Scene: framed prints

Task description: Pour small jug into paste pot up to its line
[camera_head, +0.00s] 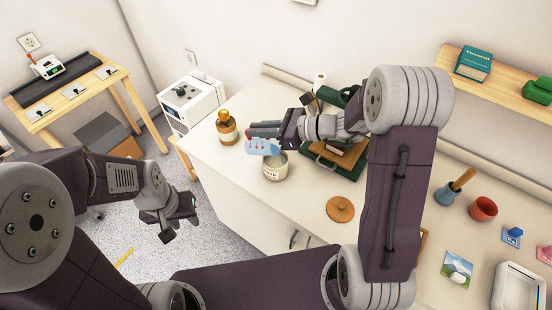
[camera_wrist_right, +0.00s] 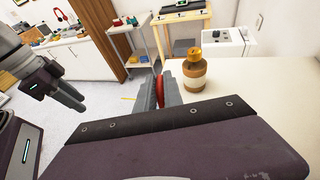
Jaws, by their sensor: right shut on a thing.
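The small jug (camera_head: 262,147), light blue with red marks, hangs at my right gripper (camera_head: 264,132), which is shut on it. The jug is just above the back-left rim of the cream paste pot (camera_head: 273,173), partly covering its mouth. I cannot tell the jug's exact tilt, the level in the pot or its line. In the right wrist view a red part (camera_wrist_right: 159,84) sits between the fingers; the jug's body is hidden there. My left gripper (camera_head: 176,222) is away to the left over the floor, apart from everything; its opening is unclear.
A brown bottle (camera_head: 227,130) with an orange top stands left of the pot. A round wooden lid (camera_head: 340,209) lies to the right on the counter (camera_head: 300,205). A green case (camera_head: 338,167) lies behind. A red cup (camera_head: 483,209) stands further right.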

